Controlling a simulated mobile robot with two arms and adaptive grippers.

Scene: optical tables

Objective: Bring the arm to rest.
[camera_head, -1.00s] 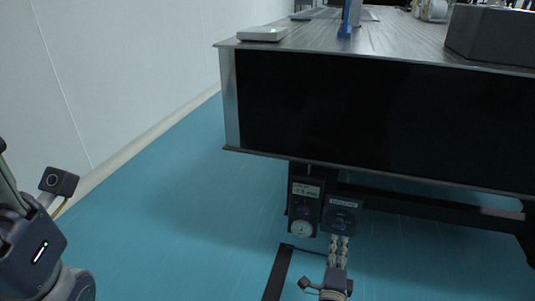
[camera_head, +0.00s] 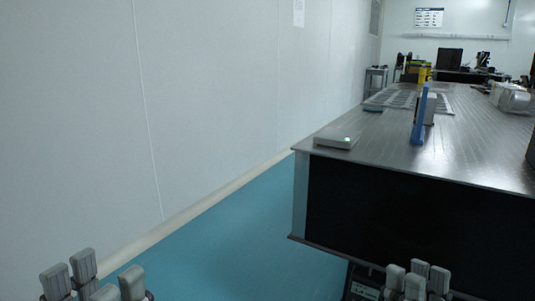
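My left gripper (camera_head: 94,283) stands at the bottom left edge of the head view, with its grey finger pads pointing up. Its two pairs of pads are apart with nothing between them, so it is open. My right gripper (camera_head: 417,277) is at the bottom, right of centre, in front of the table's dark front side. Its pads also point up and stand close together. I see no object at them, but the spread is unclear. The arms behind both grippers are cut off by the frame.
An optical table (camera_head: 475,165) fills the right side. The blue-green floor (camera_head: 235,245) is clear between the table and the white wall (camera_head: 220,90).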

